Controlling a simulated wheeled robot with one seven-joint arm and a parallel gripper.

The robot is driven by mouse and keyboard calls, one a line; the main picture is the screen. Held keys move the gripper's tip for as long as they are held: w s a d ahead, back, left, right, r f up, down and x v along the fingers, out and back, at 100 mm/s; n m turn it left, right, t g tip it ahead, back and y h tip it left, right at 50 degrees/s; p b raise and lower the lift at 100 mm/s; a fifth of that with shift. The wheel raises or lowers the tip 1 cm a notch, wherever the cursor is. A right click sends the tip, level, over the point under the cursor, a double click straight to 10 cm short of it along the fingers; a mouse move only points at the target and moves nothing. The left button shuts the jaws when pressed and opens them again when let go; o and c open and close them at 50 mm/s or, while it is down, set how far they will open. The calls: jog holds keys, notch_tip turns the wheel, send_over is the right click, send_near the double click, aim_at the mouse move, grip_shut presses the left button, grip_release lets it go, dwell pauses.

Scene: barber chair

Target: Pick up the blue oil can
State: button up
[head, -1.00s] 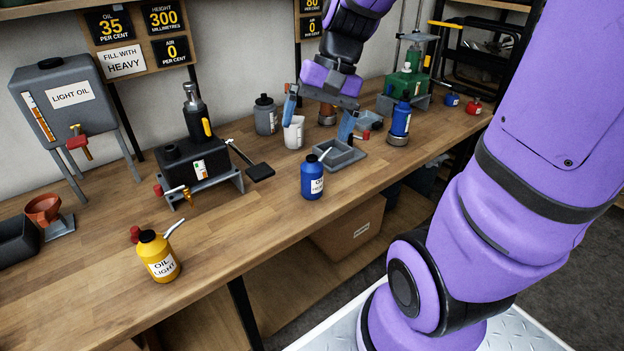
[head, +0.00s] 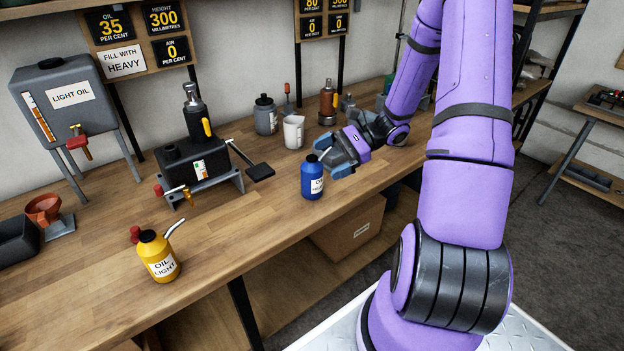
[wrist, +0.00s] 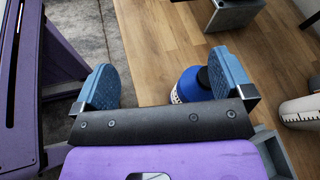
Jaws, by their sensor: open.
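The blue oil can (head: 312,182), with a dark cap and a white label, stands upright on the workbench near its front edge. My gripper (head: 331,158) is low over the bench just to the can's right, turned sideways with its blue fingers pointing left towards it. In the wrist view, my gripper (wrist: 165,72) is open with a wide gap. There the blue oil can (wrist: 188,86) shows close to the right finger, partly hidden by that finger and the palm bar. I cannot tell whether the finger touches it.
A yellow oil can (head: 158,257) stands at the front left. A white beaker (head: 293,132) and a grey bottle (head: 265,115) stand behind the blue can. A black bottle jack (head: 197,145) is to the left. The bench (head: 240,222) is bare between the two oil cans.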

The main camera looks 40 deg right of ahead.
aim_at(312, 167)
jog(key=d+f+m+t, duration=0.2)
jog(key=f, duration=0.1)
jog(key=d+f+m+t, duration=0.5)
jog(key=f+m, duration=0.1)
jog(key=f, duration=0.1)
jog(key=shift+w+d+f+t, duration=0.1)
jog(key=shift+w+d+t, duration=0.1)
jog(key=shift+t, duration=0.2)
jog(key=x, duration=0.5)
jog(key=shift+w+a+f, duration=0.1)
jog(key=shift+w+f, duration=0.05)
jog(key=shift+f+x, duration=0.15)
jog(key=shift+x, duration=1.2)
jog(key=shift+f+x, duration=0.15)
jog(key=shift+x, duration=1.15)
jog(key=shift+a, duration=0.1)
jog(key=c, duration=1.5)
jog(key=shift+r, duration=0.1)
